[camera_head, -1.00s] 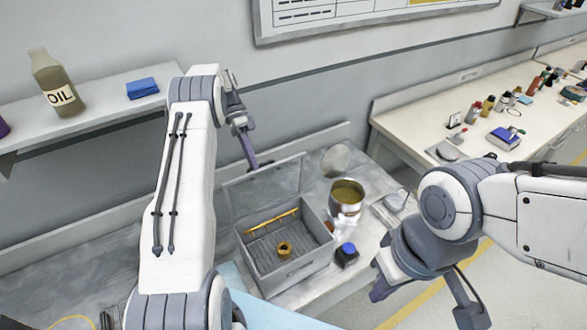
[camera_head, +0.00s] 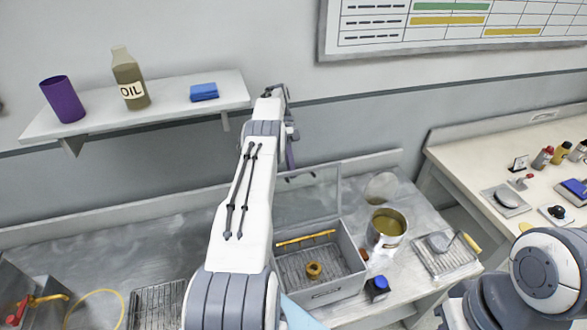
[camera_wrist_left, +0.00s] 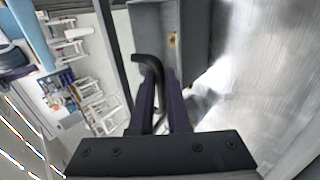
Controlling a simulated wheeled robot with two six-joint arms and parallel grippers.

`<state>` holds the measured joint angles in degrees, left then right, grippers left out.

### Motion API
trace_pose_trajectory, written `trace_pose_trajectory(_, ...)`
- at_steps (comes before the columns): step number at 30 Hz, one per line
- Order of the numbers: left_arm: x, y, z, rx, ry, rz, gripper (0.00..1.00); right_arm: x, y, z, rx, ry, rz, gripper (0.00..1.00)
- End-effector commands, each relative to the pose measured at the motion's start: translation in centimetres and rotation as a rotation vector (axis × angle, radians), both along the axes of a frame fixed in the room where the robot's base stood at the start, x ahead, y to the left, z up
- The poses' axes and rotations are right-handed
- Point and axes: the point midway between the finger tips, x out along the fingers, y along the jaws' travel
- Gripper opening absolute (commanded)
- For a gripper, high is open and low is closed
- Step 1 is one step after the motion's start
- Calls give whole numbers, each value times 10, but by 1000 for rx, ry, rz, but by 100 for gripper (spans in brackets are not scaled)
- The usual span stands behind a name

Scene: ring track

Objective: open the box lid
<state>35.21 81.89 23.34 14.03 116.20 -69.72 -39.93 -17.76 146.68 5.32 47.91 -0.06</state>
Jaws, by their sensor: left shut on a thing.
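The grey box (camera_head: 355,282) stands on the bench with its lid (camera_head: 316,203) raised at the back, so the inside shows. A yellow bar and a brass ring (camera_head: 313,269) are inside. My left gripper (camera_head: 290,162) is at the top edge of the lid, partly hidden by its own arm. In the left wrist view its purple fingers (camera_wrist_left: 164,88) are shut on the lid's dark handle (camera_wrist_left: 148,60). My right arm is at the lower right; its gripper is mostly cut off, with only a bit at the bottom edge.
A tin (camera_head: 386,228) and a blue-capped bottle (camera_head: 377,288) stand right of the box, close to it. A rack tray (camera_head: 445,258) lies further right. A wall shelf (camera_head: 180,108) holds an oil bottle.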

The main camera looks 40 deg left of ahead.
Motion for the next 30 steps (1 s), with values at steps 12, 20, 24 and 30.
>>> trace_pose_trajectory(12,3,3,-7,12,-18,8,34,0,0,-1,0,0,0,0)
trace_pose_trajectory(20,2,3,-5,12,-17,8,45,0,0,-1,0,0,0,0)
trace_pose_trajectory(24,2,3,-3,12,-17,8,45,0,0,0,0,0,0,0)
trace_pose_trajectory(30,2,3,23,13,-18,8,45,0,0,13,0,0,2,0)
